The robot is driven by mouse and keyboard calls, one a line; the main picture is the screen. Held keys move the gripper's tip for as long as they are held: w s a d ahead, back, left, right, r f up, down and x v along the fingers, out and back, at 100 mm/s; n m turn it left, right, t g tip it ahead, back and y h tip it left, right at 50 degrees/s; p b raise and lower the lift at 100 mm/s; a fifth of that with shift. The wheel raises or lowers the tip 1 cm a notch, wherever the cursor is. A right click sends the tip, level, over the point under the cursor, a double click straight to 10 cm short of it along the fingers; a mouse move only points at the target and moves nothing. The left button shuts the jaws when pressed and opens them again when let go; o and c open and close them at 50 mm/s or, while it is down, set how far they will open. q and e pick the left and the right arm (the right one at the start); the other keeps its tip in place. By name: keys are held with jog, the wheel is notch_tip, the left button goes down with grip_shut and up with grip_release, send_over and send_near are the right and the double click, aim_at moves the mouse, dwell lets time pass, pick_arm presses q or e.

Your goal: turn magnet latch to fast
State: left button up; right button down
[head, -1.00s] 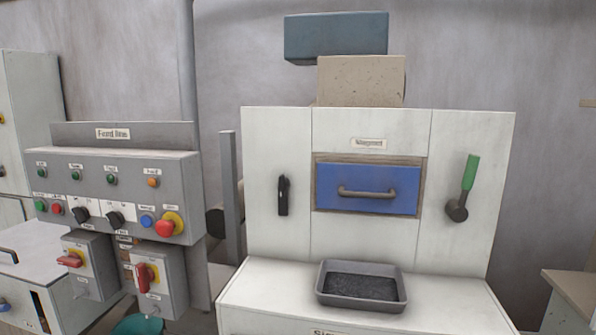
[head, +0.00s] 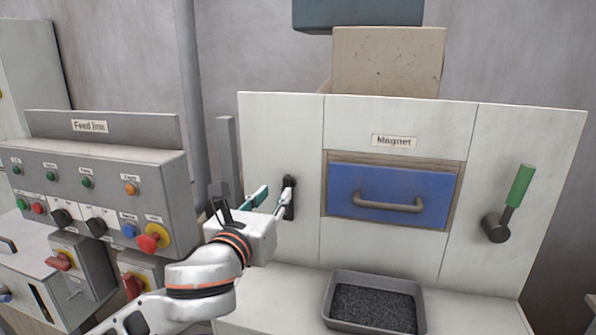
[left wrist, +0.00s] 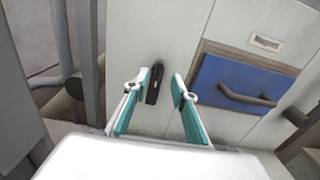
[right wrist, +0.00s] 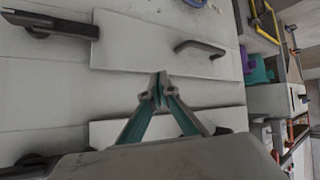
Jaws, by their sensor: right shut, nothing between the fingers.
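The magnet latch (head: 289,197) is a black handle on the white panel left of the blue magnet drawer (head: 345,192). It also shows in the left wrist view (left wrist: 155,88), standing roughly upright and slightly tilted. My left gripper (head: 270,198) is in front of the latch. In the left wrist view the left gripper's teal fingers (left wrist: 166,88) are spread, with the latch seen between them, nearer the left finger. I cannot tell whether they touch it. My right gripper (right wrist: 160,90) is shut and empty in the right wrist view, above a pale surface with dark handles.
A lever with a green grip (head: 519,187) is on the panel's right side. A grey tray of dark pellets (head: 334,297) stands on the ledge below the drawer. The feed line control box (head: 105,160) with buttons and switches is close on the left of my left arm.

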aim_at(285, 179)
pick_arm(q)
jog(key=x, duration=0.7)
jog(key=shift+w+d+r+p, duration=0.1)
jog(key=shift+w+r+p, duration=0.05)
jog(key=shift+w+p, duration=0.2)
grip_shut()
